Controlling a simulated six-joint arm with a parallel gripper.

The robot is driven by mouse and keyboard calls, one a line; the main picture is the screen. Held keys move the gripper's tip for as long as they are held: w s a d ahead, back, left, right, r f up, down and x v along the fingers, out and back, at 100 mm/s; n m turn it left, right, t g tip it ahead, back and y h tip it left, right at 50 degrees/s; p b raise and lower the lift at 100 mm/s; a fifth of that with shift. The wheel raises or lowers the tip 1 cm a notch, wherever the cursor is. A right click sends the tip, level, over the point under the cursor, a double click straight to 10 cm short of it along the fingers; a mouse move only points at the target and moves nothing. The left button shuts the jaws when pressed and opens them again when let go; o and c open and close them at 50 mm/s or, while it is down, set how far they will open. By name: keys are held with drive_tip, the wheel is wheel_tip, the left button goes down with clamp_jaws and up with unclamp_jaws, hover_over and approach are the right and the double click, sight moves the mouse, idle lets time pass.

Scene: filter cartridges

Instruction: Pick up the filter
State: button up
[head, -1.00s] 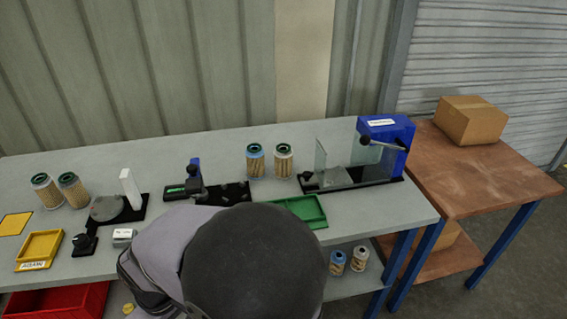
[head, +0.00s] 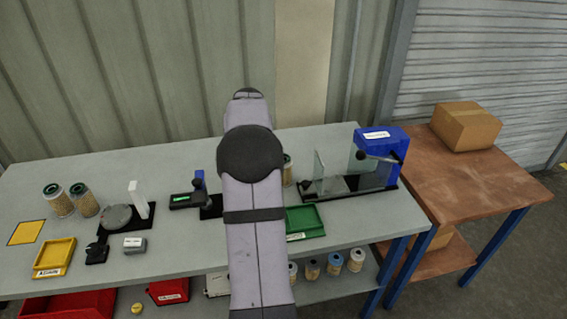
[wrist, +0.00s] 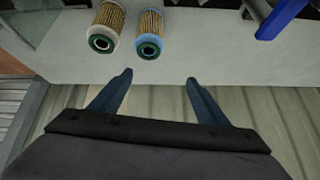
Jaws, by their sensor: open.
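In the wrist view two pleated filters stand on the bench beyond my fingertips: a pale-rimmed filter (wrist: 107,27) on the left and a blue-rimmed filter (wrist: 149,35) on the right, both with green-ringed tops. My gripper (wrist: 158,79) is open and empty, its fingers spread short of the filters, touching neither. In the head view my arm hides most of this pair; one filter (head: 287,170) shows partly at its right edge. Two more filters, the left one (head: 58,200) and the right one (head: 84,200), stand at the bench's left.
A blue press (head: 382,150) with a clear panel stands right of my arm, near a green tray (head: 304,222). A yellow tray (head: 54,258), a round plate stand (head: 117,217) and a green-display gauge (head: 187,200) sit to the left. Several small filters (head: 334,263) stand on the lower shelf.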

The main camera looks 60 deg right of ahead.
drive_tip(key=s+d+f+g+p, duration=0.2)
drive_tip(key=s+d+f, duration=0.2)
drive_tip(key=s+d, duration=0.4)
drive_tip(key=shift+m, duration=0.3)
drive_tip(key=shift+w+d+f+p, duration=0.15)
drive_tip(key=shift+f+p, duration=0.35)
drive_tip(key=shift+f, duration=0.3)
drive_tip(key=shift+w+d+f+p, duration=0.1)
drive_tip(key=shift+f+p, duration=0.45)
drive_tip(key=shift+f, duration=0.3)
drive_tip(key=shift+w+d+f+p, duration=0.15)
drive_tip(key=shift+f+p, duration=0.35)
drive_tip(key=shift+f, duration=0.3)
drive_tip(key=shift+p+x, duration=0.3)
drive_tip(key=shift+x, duration=0.7)
drive_tip(key=shift+c, duration=0.6)
drive_tip(key=c, duration=1.3)
drive_tip(key=shift+r, duration=0.1)
